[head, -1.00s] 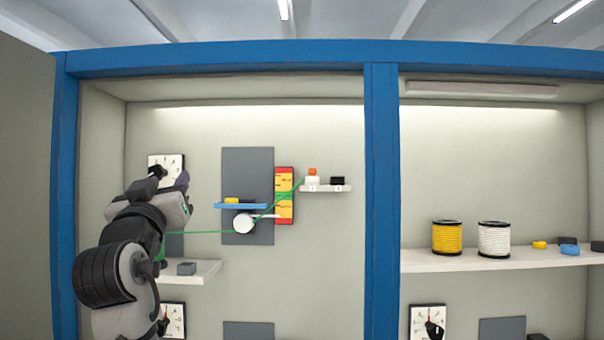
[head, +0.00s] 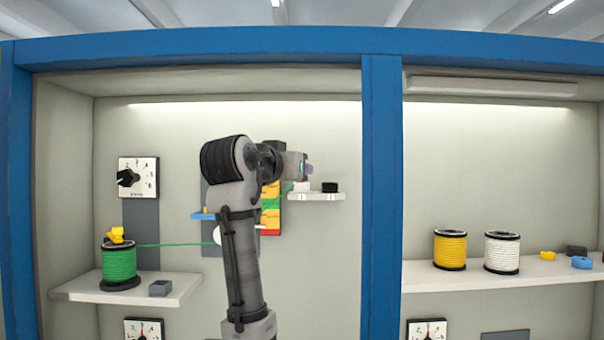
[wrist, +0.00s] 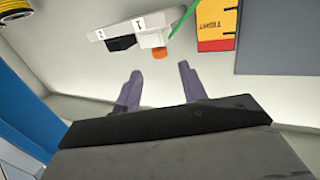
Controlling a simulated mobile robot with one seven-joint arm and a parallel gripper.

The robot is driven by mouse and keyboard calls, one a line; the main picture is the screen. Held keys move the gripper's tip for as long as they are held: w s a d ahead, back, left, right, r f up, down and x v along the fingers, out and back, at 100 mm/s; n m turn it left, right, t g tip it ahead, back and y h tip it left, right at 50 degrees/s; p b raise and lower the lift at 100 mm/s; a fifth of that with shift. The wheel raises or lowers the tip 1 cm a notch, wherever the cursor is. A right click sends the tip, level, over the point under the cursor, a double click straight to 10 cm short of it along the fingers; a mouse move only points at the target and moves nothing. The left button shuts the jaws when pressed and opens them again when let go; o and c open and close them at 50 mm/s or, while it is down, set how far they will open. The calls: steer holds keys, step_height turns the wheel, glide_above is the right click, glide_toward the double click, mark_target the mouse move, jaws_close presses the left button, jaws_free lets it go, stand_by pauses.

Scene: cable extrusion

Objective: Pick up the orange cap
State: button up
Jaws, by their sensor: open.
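The orange cap (wrist: 160,53) shows in the wrist view on the white block marked 1 (wrist: 150,37). It lies just beyond and between my fingertips, apart from them. In the head view my gripper covers the cap; part of the white block (head: 302,187) shows below it. My gripper (wrist: 159,71) is open and empty, with both dark fingers toward the cap. In the head view my gripper (head: 307,168) is at the left end of the small white shelf (head: 318,197).
A black block (head: 330,187) stands beside the white block, marked 2. A green cable (wrist: 183,20) runs close by the white block. The red and yellow gauge plate (wrist: 215,25) is to its right in the wrist view. A blue post (head: 381,200) stands to the right.

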steer(key=shift+f+p+x, duration=0.15)
steer(key=shift+p+x, duration=0.4)
steer(key=shift+x, duration=0.4)
steer(key=shift+f+p+x, duration=0.2)
steer(key=shift+p+x, duration=0.3)
steer(key=shift+x, duration=0.5)
steer(key=shift+f+p+x, duration=0.15)
steer(key=shift+p+x, duration=0.4)
steer(key=shift+x, duration=0.4)
steer(key=shift+a, duration=0.15)
jaws_close()
